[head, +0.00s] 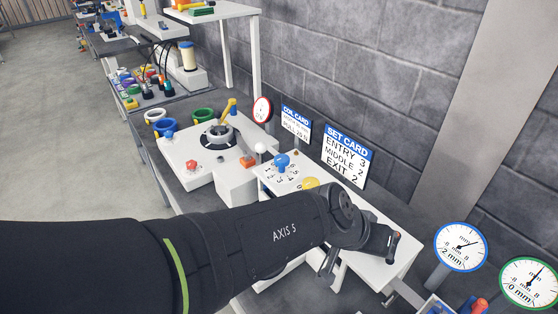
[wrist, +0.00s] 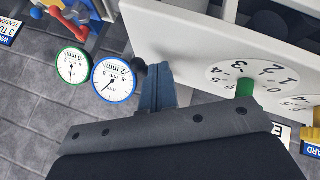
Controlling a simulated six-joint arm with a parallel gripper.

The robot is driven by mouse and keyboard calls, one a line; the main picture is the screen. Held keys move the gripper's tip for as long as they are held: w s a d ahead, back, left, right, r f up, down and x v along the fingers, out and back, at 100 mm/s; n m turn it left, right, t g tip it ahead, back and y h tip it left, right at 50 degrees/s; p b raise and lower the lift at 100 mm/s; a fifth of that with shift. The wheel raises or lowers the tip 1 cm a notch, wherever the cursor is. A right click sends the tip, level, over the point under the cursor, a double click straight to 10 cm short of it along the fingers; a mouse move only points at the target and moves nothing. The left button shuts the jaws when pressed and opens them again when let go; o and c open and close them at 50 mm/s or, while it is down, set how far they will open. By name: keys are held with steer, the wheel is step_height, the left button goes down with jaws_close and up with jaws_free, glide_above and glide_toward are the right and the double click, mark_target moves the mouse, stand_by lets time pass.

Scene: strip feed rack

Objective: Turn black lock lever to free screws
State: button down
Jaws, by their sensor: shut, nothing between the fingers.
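My gripper (wrist: 158,70) is shut and empty in the wrist view, its two blue-grey fingers together beside the edge of the white panel (wrist: 185,42). A small dark rounded knob (wrist: 139,70) shows just left of the fingertips. It may be the end of the black lock lever, but I cannot tell, nor whether the fingers touch it. The rest of the lever is hidden. In the head view my arm lies across the white unit (head: 378,275) and hides its near part; the fingertips cannot be made out there.
A green knob (wrist: 245,87) sits on a numbered dial. Blue (head: 282,161) and yellow (head: 310,184) knobs stand on the unit. A blue-rimmed gauge (head: 460,247) and green-rimmed gauge (head: 530,284) stand at right. The set card (head: 347,157) reads entry 3, middle 2, exit 2.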

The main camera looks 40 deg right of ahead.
steer(key=shift+s+d, duration=0.2)
steer(key=shift+s, duration=1.15)
steer(key=shift+s+d, duration=0.45)
steer(key=shift+s, duration=0.2)
steer(key=shift+s+d, duration=0.4)
steer(key=shift+s, duration=0.2)
steer(key=shift+s+d, duration=0.45)
steer(key=shift+d, duration=0.3)
steer(key=shift+d, duration=0.1)
steer(key=shift+w+d+r, duration=0.15)
steer(key=shift+w+d, duration=0.25)
steer(key=shift+w, duration=0.25)
steer(key=shift+s+r, duration=0.1)
steer(key=shift+r, duration=0.1)
steer(key=s+a+r, duration=0.5)
steer(key=r, duration=0.1)
steer(key=shift+a+r, duration=0.2)
steer(key=shift+r, duration=0.1)
